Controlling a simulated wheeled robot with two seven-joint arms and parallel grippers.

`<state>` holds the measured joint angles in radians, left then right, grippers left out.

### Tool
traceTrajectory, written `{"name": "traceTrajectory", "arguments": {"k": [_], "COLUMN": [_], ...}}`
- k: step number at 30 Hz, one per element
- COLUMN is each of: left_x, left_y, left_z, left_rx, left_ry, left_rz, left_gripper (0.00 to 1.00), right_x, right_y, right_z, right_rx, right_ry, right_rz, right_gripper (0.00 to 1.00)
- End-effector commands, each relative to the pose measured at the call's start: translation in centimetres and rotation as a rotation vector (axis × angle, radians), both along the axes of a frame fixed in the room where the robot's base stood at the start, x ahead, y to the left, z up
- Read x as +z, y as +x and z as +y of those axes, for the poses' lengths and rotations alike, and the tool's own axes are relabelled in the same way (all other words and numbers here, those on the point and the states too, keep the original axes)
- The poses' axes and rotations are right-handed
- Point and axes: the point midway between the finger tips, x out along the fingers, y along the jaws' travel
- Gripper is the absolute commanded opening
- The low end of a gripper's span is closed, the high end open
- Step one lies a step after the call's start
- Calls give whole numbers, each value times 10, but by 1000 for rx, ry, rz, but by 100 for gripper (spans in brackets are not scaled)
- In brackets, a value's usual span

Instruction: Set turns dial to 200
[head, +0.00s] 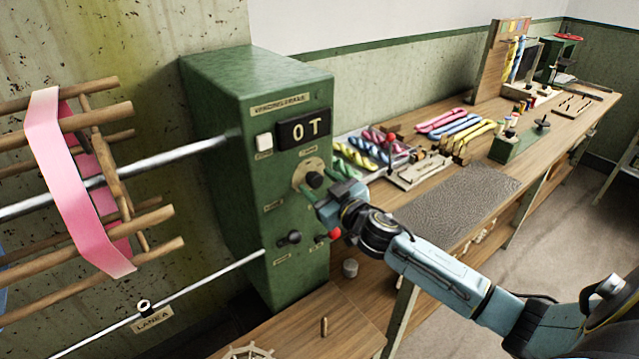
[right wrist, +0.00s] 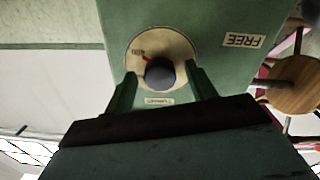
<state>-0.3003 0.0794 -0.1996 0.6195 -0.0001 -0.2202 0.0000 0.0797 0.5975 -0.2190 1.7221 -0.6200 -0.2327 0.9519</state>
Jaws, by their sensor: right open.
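The turns dial (head: 314,179) is a dark round knob on a pale round plate, on the front of the green machine box (head: 225,150). In the right wrist view the dark knob (right wrist: 160,73) sits on its cream plate, with a small red mark at its edge near a label that seems to read 400. My right gripper (head: 317,187) is open at the dial. In the wrist view its two green fingers (right wrist: 164,88) stand on either side of the knob with gaps; I cannot tell their depth around it. My left gripper is not in view.
The counter window (head: 303,129) reads 0 T, with a white button (head: 264,143) beside it. A black knob (head: 289,238) and a red knob (head: 334,234) sit below the dial. A wooden reel with pink ribbon (head: 62,175) is left. The bench right holds colored skeins (head: 455,125).

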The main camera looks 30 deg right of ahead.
Motion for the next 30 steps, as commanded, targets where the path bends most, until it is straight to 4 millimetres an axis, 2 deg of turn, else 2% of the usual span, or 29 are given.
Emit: {"name": "traceTrajectory", "arguments": {"k": [10, 20, 30], "left_x": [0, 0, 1], "left_y": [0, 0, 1], "left_z": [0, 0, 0], "left_rx": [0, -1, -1], "left_ry": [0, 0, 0], "left_rz": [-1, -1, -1], "left_gripper": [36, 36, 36], "right_x": [0, 0, 0], "right_y": [3, 3, 3], "right_z": [0, 1, 0], "right_rx": [0, 1, 0], "right_ry": [0, 0, -50], "right_rz": [0, 0, -3], "right_gripper": [55, 11, 11]}}
